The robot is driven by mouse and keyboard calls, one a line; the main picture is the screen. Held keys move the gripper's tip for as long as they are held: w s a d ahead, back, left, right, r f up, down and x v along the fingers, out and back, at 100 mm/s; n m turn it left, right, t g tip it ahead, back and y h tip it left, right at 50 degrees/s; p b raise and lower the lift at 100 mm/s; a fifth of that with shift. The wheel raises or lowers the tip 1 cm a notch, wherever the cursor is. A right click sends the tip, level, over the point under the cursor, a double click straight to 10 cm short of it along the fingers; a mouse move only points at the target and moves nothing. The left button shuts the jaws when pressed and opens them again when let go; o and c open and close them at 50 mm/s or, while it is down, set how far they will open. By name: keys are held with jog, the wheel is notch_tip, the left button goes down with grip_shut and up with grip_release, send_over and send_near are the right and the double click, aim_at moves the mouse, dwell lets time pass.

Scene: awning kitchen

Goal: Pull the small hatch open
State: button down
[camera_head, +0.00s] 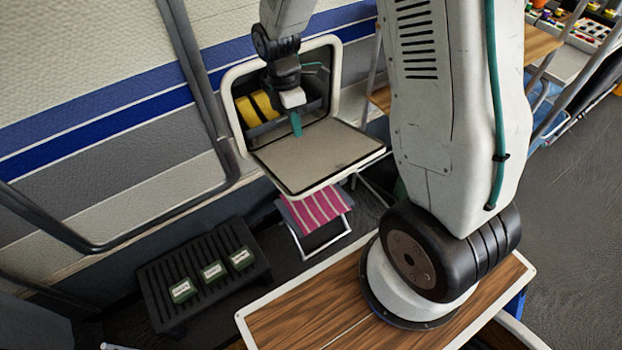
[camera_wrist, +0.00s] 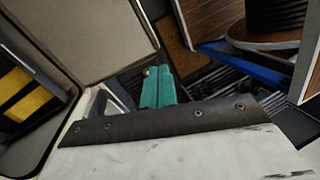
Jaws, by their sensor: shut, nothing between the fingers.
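The small hatch door (camera_head: 318,157) is hinged at its lower edge and stands folded down, roughly level, out from the striped wall. Its pale inner face also shows at the upper left of the wrist view (camera_wrist: 85,30). The opening behind it has a white rounded frame (camera_head: 228,95) and holds a yellow and black object (camera_head: 258,107). My gripper (camera_head: 297,125) hangs just above the hatch door in front of the opening. Its teal fingers also show in the wrist view (camera_wrist: 158,87). They are shut and empty. I cannot tell whether they touch the door.
A dark slatted bench (camera_head: 203,272) with several small green boxes stands at lower left. A stool with a pink striped cover (camera_head: 318,207) is under the hatch. A dark tubular rail (camera_head: 200,90) runs along the wall left of the opening. Grey floor (camera_head: 575,210) is clear at right.

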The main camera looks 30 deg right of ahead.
jog(key=s+f+n, duration=0.1)
jog(key=f, duration=0.5)
jog(key=s+f, duration=0.1)
jog(key=f, duration=0.6)
jog(key=s+f+n, duration=0.1)
jog(key=f, duration=0.6)
jog(key=shift+s+d+f+n+g, duration=0.1)
jog(key=shift+d+f+n+g, duration=0.05)
jog(key=shift+d+n+g, duration=0.15)
jog(key=x, duration=0.8)
jog(key=shift+s, duration=0.2)
jog(key=shift+f, duration=0.15)
notch_tip(320, 180, up, 14)
send_over(309, 190)
jog(key=shift+s, duration=0.35)
